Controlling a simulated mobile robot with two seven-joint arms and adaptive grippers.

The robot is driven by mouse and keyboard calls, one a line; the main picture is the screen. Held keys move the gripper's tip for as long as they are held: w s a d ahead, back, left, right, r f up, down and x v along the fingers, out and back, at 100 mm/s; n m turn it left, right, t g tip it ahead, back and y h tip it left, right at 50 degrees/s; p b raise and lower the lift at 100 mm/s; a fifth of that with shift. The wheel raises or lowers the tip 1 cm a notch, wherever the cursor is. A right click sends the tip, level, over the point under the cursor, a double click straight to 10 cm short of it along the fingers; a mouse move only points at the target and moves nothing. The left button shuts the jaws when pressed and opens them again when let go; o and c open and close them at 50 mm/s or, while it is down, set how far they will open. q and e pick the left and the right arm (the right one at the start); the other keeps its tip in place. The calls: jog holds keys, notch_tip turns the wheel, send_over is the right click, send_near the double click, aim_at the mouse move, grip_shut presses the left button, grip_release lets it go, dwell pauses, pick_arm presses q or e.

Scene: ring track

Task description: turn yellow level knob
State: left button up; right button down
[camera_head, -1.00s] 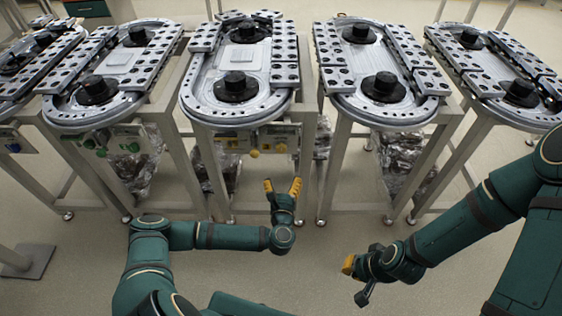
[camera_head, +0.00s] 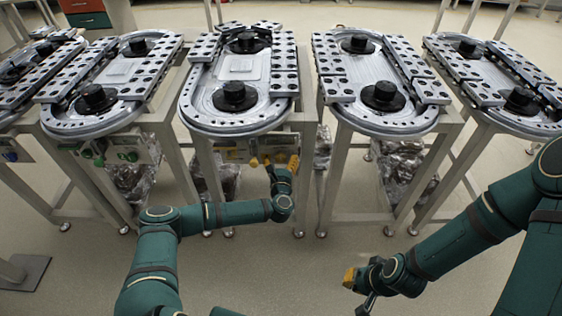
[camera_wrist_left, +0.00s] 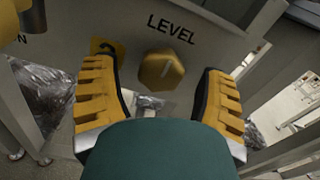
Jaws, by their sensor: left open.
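The yellow level knob (camera_wrist_left: 162,70) is a faceted yellow knob below the black word LEVEL on a pale panel. In the left wrist view it stands ahead of my left gripper, between its two yellow-padded fingers with a gap on each side. My left gripper (camera_head: 281,162) is open at the front panel of the middle track table in the head view. Its fingers largely hide the level knob there. My right gripper (camera_head: 350,278) is low at the right, away from the tables; its finger spread cannot be made out.
Another yellow knob (camera_head: 253,163) is just left of my left gripper, on the same panel (camera_head: 232,153). The middle ring track (camera_head: 208,107) is above. Table legs and a plastic-wrapped bundle (camera_head: 222,180) are close beneath. Open floor lies in front.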

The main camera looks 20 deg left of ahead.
pick_arm(q)
jog(key=shift+w, duration=0.15)
jog(key=c, duration=1.2)
jog(key=shift+m, duration=0.4)
jog(key=m, duration=0.4)
jog(key=shift+a+r+m+b, duration=0.1)
jog(key=shift+m+b, duration=0.3)
jog(key=m, duration=0.6)
jog(key=shift+a+r, duration=0.15)
jog(key=m, duration=0.6)
jog(key=shift+r+m+p, duration=0.1)
jog(key=shift+m+p, duration=0.2)
jog(key=shift+m, duration=0.1)
jog(key=m, duration=0.5)
jog(key=shift+r, duration=0.1)
jog(key=shift+m, duration=0.3)
